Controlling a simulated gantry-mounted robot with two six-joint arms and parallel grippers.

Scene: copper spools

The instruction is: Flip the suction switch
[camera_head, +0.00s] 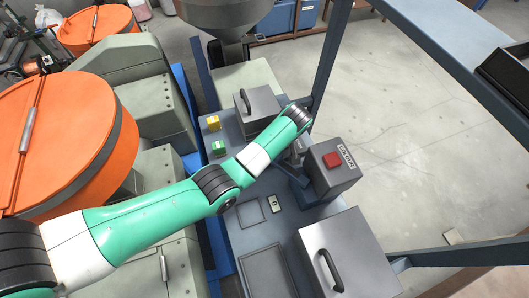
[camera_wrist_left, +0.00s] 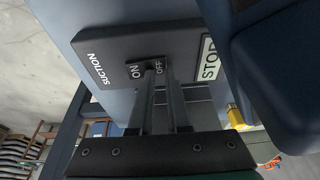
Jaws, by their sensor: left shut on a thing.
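In the head view my left gripper (camera_head: 296,152) is partly hidden by my wrist, beside a grey box with a red button (camera_head: 332,160). My right gripper is not in view.
A STOP label (camera_wrist_left: 208,60) is close to the right of the switch. Yellow (camera_head: 213,123) and green (camera_head: 219,147) buttons sit on the console left of my wrist. Grey handled lids (camera_head: 258,106) stand behind and in front (camera_head: 350,255). Orange drums (camera_head: 60,140) are at left.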

